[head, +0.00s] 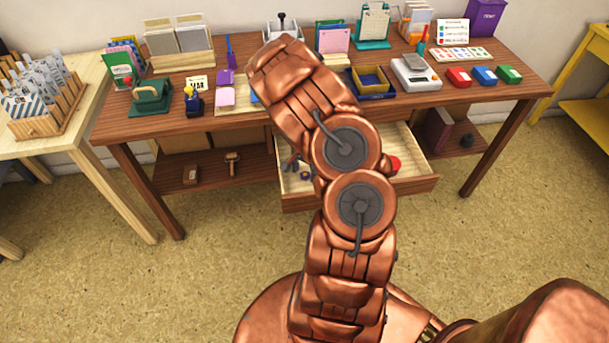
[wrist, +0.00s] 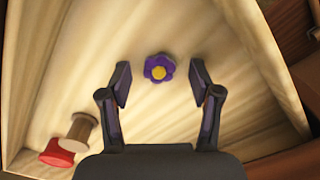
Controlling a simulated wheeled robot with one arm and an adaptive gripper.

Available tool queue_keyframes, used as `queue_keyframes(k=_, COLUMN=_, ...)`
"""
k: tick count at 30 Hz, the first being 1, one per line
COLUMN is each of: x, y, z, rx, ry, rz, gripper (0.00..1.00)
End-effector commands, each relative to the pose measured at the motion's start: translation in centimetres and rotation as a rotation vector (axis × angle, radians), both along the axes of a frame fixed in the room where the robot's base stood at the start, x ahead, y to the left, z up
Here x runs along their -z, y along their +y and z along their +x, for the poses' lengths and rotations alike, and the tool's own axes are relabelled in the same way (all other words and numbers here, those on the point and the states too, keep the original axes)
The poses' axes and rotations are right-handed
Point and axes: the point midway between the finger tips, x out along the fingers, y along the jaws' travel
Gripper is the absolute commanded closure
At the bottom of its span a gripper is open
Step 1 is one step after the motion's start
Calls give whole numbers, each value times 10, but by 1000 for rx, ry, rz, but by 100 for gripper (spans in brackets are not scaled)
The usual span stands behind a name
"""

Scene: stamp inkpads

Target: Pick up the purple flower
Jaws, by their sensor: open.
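The purple flower (wrist: 159,68) with a yellow centre lies on the pale wooden floor of the open drawer (wrist: 75,65). In the wrist view my gripper (wrist: 160,82) is open above the drawer. Its two fingers are on either side of the flower, with clear gaps to both, and nothing is held. In the head view the drawer (head: 418,178) is pulled out below the brown table, and my arm covers its middle. My gripper is hidden behind the arm there.
In the wrist view a red object (wrist: 56,153) and a wooden cylinder (wrist: 82,131) lie at the drawer's lower left. Drawer walls (wrist: 270,58) rise on the sides. In the head view the brown table (head: 310,112) is crowded with stationery, including ink pads (head: 484,75) at right.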

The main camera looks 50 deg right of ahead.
Motion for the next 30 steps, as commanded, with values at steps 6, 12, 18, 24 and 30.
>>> queue_keyframes(k=6, x=0, y=0, z=0, rx=0, ry=0, rz=0, gripper=50)
queue_keyframes(k=12, x=0, y=0, z=0, rx=0, ry=0, rz=0, gripper=71)
queue_keyframes(k=18, x=0, y=0, z=0, rx=0, ry=0, rz=0, gripper=77)
queue_keyframes(k=24, x=-2, y=0, z=0, rx=0, ry=0, rz=0, gripper=77)
queue_keyframes(k=30, x=-16, y=-1, z=0, rx=-1, ry=-1, rz=-2, gripper=77)
